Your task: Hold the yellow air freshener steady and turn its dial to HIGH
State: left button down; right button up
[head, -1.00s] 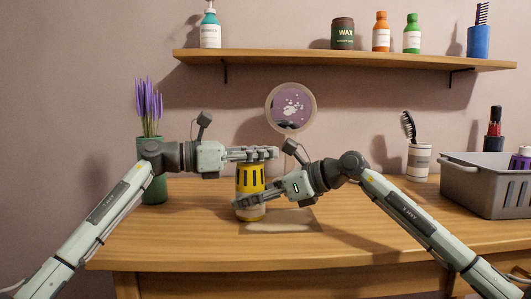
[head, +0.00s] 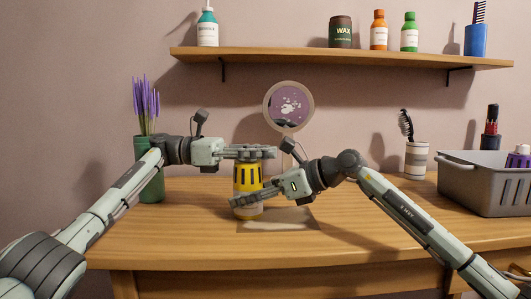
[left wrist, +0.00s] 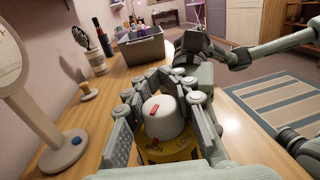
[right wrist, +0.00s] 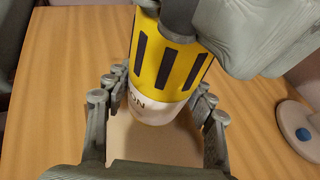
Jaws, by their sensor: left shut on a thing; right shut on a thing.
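The yellow air freshener (head: 247,176) stands upright on the dressing table, with dark vertical slots and a pale lower band. My right gripper (head: 236,203) is shut around its lower part; in the right wrist view the fingers flank the pale band (right wrist: 150,108). My left gripper (head: 270,152) is shut on the dial at the top, which it hides in the head view. In the left wrist view the white dial (left wrist: 164,120) sits between the fingers and has a red mark on it. Below it the yellow rim shows HIGH and LOW lettering, with a small red spot near HIGH.
A round mirror (head: 289,106) stands behind the grippers. A green vase of lavender (head: 150,165) is at left. A striped cup with a brush (head: 418,160) and a grey basket (head: 490,185) are at right. A shelf (head: 330,59) with bottles hangs above. The table front is clear.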

pick_arm(q)
jog(key=shift+f, duration=0.1)
pick_arm(e)
jog(key=shift+r, duration=0.1)
pick_arm(q)
jog(key=c, duration=1.3)
grip_release()
jog(key=shift+o, duration=0.2)
notch_tip(320, 180, up, 10)
pick_arm(e)
jog(key=o, duration=1.4)
